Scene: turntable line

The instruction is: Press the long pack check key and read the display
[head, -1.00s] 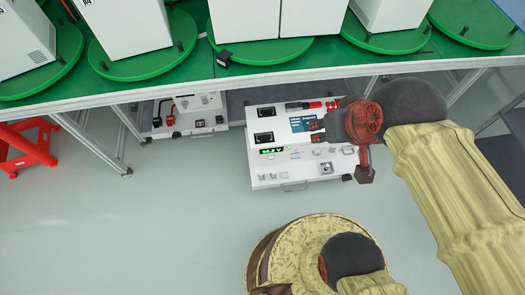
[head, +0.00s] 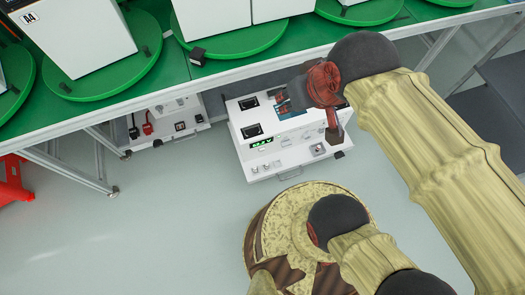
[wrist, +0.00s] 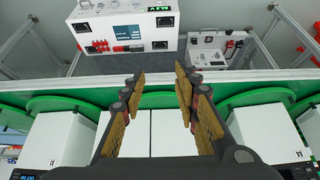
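The white instrument box (head: 290,163) stands low, in front of the green-topped table in the head view. Its small green display (head: 262,141) is lit, but the digits are too small to read. Small keys are on the panel below it; I cannot tell which is the long pack check key. The box appears at the top of the wrist view (wrist: 125,32), with the lit display (wrist: 165,21). My gripper (wrist: 160,80) is open and empty, apart from the box. In the head view my gripper (head: 290,100) overlaps the box's rear right part and hides some of it.
The table (head: 190,62) carries green turntables (head: 100,75) with white boxes. A second, smaller instrument (head: 170,125) stands left of the first. Table legs (head: 70,170) and a red stool (head: 15,182) are at left.

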